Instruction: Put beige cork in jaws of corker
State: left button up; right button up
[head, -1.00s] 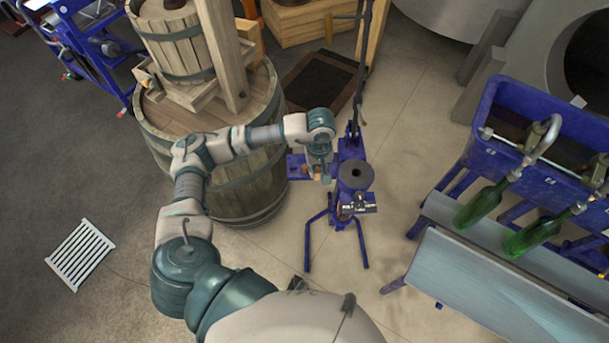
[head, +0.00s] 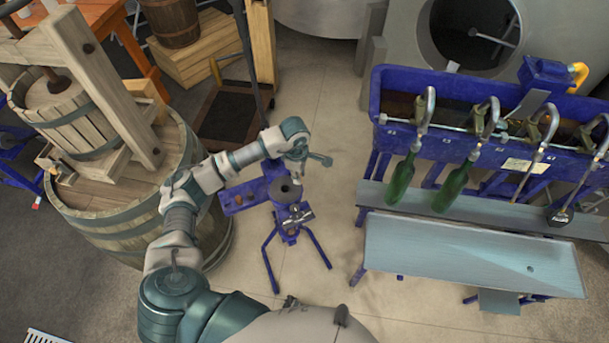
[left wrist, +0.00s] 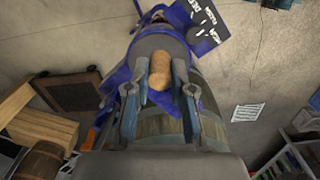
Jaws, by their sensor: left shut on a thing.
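The blue corker (head: 290,214) stands on splayed legs on the floor in the middle of the head view, with a round dark grey part on top. My left gripper (head: 308,160) is just above and behind that grey part in the picture. In the left wrist view my left gripper (left wrist: 162,88) is shut on the beige cork (left wrist: 160,68), which sits between its two fingers. The grey round part of the corker (left wrist: 160,42) shows behind the cork, apparently below it. The corker's jaws cannot be made out clearly. My right gripper is not in view.
A wooden barrel (head: 105,215) with a press on it stands left of the corker. On the right are a blue filler trough (head: 470,130) with green bottles (head: 402,180) and a grey bench (head: 470,255). The floor between corker and bench is clear.

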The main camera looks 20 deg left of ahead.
pick_arm(q)
jog(key=a+f+n+p, duration=0.1)
jog(key=a+n+p, duration=0.25)
jog(key=n, duration=0.85)
jog(key=n+b, duration=0.3)
jog(key=n, duration=0.2)
send_over(285, 184)
jog(key=s+d, duration=0.1)
jog(key=s, duration=0.1)
jog(key=f, duration=0.6)
jog(key=shift+w+f, duration=0.25)
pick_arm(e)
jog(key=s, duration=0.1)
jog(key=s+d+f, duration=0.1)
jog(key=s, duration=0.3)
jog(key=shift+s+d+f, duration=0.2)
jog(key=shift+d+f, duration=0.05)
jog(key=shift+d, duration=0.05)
pick_arm(q)
jog(key=shift+a, duration=0.15)
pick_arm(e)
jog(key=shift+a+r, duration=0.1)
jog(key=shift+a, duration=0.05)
pick_arm(q)
jog(key=shift+f+b, duration=0.75)
jog(key=shift+f, duration=0.35)
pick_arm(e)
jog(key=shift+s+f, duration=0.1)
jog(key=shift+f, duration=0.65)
